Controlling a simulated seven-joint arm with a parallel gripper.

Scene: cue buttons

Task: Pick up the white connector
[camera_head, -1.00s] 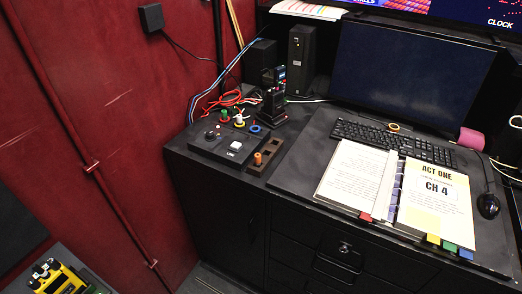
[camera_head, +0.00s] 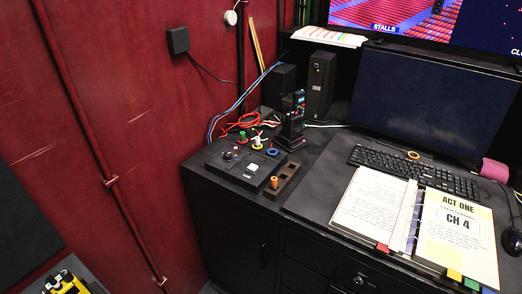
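The white connector (camera_head: 257,140) stands on the black cabinet top at the back of the cue box, with a yellow ring around its base. A green connector (camera_head: 242,136) with a red base is just to its left. A blue ring (camera_head: 271,151) lies to its right and looks empty. An orange connector (camera_head: 274,182) stands in a dark slotted holder (camera_head: 289,181) at the cabinet's front. My gripper is not in view.
The black cue box (camera_head: 225,165) has a white button (camera_head: 252,168). A dark handset (camera_head: 291,120) in a stand is close behind the connectors, with red cables (camera_head: 240,122) beside it. An open binder (camera_head: 420,225) and keyboard (camera_head: 410,170) fill the desk at right.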

